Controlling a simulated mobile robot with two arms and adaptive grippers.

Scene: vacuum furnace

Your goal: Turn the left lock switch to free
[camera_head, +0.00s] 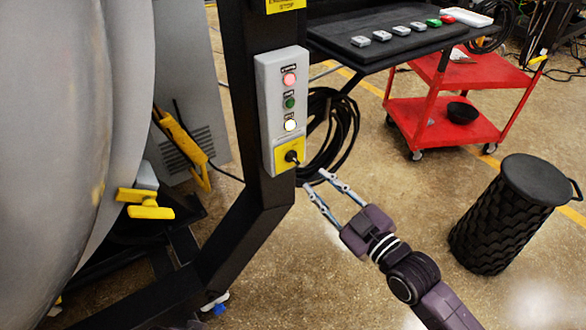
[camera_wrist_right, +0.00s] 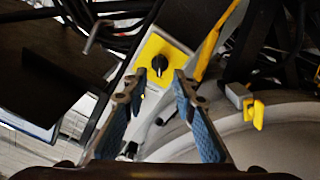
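The switch (camera_wrist_right: 160,65) also shows in the right wrist view, centred between the fingertips. My right gripper (camera_head: 315,180) is open and empty, just below and right of the switch, its fingers pointing at it. I see no contact with the knob. My left gripper is not in view.
The large grey furnace body (camera_head: 50,150) with a yellow handle (camera_head: 145,205) is at the left. Black cables (camera_head: 338,130) hang behind the box. A black shelf (camera_head: 400,45) with several small blocks, a red cart (camera_head: 430,115) and a black bin (camera_head: 500,220) stand to the right.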

